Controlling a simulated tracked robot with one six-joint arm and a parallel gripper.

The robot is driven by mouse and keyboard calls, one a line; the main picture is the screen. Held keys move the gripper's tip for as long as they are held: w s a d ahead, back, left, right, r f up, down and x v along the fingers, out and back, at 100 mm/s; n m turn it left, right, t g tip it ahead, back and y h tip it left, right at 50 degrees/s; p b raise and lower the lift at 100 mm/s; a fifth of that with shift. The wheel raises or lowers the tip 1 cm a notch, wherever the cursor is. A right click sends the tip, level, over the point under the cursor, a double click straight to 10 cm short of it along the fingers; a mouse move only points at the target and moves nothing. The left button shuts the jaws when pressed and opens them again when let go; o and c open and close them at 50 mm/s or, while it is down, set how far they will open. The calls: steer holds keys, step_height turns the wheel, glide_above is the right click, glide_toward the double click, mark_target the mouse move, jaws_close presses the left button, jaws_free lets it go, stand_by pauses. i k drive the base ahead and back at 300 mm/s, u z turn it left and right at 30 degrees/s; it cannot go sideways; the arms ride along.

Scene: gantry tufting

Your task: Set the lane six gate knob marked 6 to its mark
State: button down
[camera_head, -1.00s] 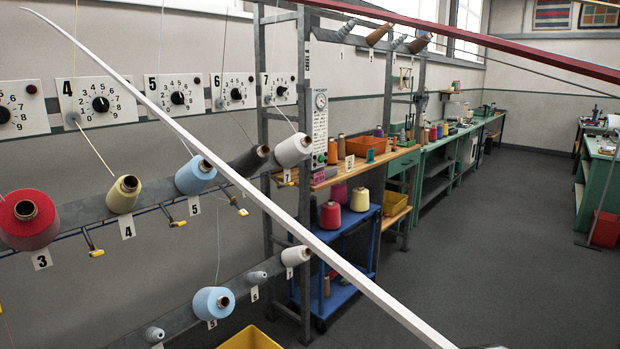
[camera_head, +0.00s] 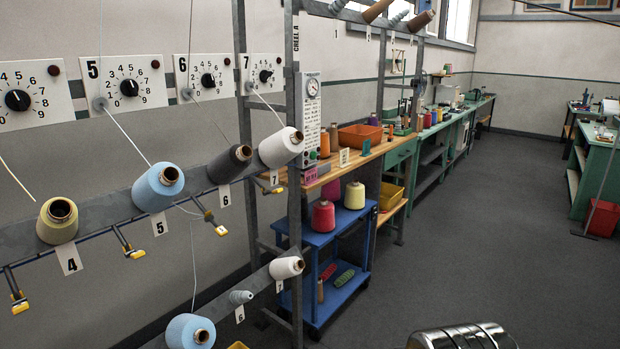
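The lane six gate knob (camera_head: 208,80) is a round black dial on a white plate (camera_head: 190,92) marked 6 on the left wall. Numbers ring the knob and a small dark red lamp sits at the plate's upper right. The knob's pointer is too small to read surely, and I cannot make out a separate setting mark. Thread runs down past the plate's lower left. No gripper fingers show. A shiny rounded metal part (camera_head: 462,337) at the bottom edge looks like part of my arm, well away from the knob.
Similar knobs flank it on the lane 5 plate (camera_head: 152,95) and lane 7 plate (camera_head: 250,90). Below, a rail holds a blue cone (camera_head: 158,187), a dark grey cone (camera_head: 228,166) and a white cone (camera_head: 280,148). A blue cart (camera_head: 330,240) stands right. Grey floor (camera_head: 480,230) is open.

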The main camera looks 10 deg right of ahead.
mark_target(208, 80)
steer(key=k, duration=0.65)
steer(key=u, duration=0.25)
steer(key=i, duration=0.8)
steer(key=u, duration=0.7)
steer(key=i, duration=1.1)
steer(key=z, duration=0.05)
